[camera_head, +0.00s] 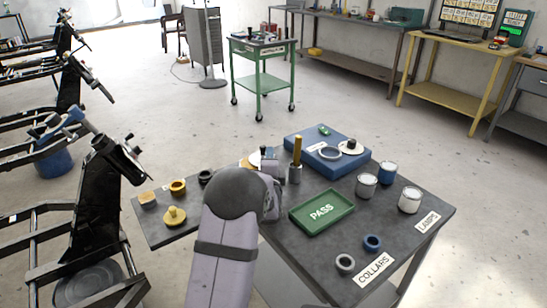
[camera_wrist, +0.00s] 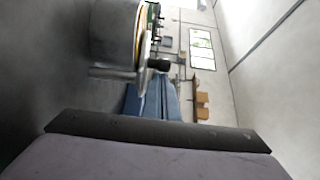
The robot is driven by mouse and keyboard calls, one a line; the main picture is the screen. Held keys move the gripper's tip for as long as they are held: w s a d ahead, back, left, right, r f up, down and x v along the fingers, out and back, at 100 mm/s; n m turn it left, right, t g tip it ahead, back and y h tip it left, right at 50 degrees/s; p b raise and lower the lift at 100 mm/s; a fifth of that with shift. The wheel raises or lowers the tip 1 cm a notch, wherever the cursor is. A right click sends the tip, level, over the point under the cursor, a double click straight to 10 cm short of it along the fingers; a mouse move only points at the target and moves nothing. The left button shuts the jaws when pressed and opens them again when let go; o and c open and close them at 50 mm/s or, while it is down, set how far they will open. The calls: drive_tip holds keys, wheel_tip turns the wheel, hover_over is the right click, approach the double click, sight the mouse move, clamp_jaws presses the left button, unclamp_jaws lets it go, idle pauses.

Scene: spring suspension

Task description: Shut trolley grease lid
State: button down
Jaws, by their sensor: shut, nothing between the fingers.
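My gripper (camera_head: 270,168) is mostly hidden behind my own arm, over the back left part of the dark table; it is shut and empty. In the wrist view my gripper (camera_wrist: 160,128) shows as a dark bar along the bottom. A large grey tin (camera_wrist: 113,32) is close by there, with a thin pale rim or lid and a tan band at its end. A dark knob (camera_wrist: 159,65) shows beside that rim. A tan patch (camera_head: 247,162) shows just left of my gripper in the head view. I cannot tell whether the lid sits fully closed.
A green cart (camera_head: 262,87) is farther back.

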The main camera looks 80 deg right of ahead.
drive_tip(key=shift+s+a+b, duration=0.1)
drive_tip(key=shift+s+a, duration=0.1)
drive_tip(key=shift+a, duration=0.85)
drive_tip(key=shift+s+a+b, duration=0.1)
drive_tip(key=shift+s+a, duration=0.05)
drive_tip(key=shift+a, duration=0.85)
drive_tip(key=shift+s+a+b, duration=0.1)
drive_tip(key=shift+s+a, duration=0.1)
drive_tip(key=shift+a, duration=0.85)
drive_tip(key=shift+s+a+r+m+g+p, duration=0.1)
drive_tip(key=shift+s+a+m+g, duration=0.15)
drive_tip(key=shift+s, duration=0.25)
drive_tip(key=shift+s+a+r+m+g+p, duration=0.15)
drive_tip(key=shift+s+a+g, duration=0.15)
drive_tip(key=shift+s, duration=0.2)
drive_tip(key=shift+s+a+f+m+g+p, duration=0.1)
drive_tip(key=shift+s+a+m+g, duration=0.1)
drive_tip(key=shift+s+g, duration=0.25)
drive_tip(key=d, duration=0.6)
drive_tip(key=d+p, duration=0.1)
drive_tip(key=d, duration=0.2)
drive_tip(key=shift+w+d, duration=0.25)
drive_tip(key=shift+d, duration=0.15)
drive_tip(key=w, duration=0.2)
drive_tip(key=shift+w+a+r+p, duration=0.1)
drive_tip(key=shift+w+a+p, duration=0.25)
drive_tip(key=shift+a+p, duration=0.05)
drive_tip(key=shift+w+a, duration=0.25)
drive_tip(key=shift+w, duration=0.25)
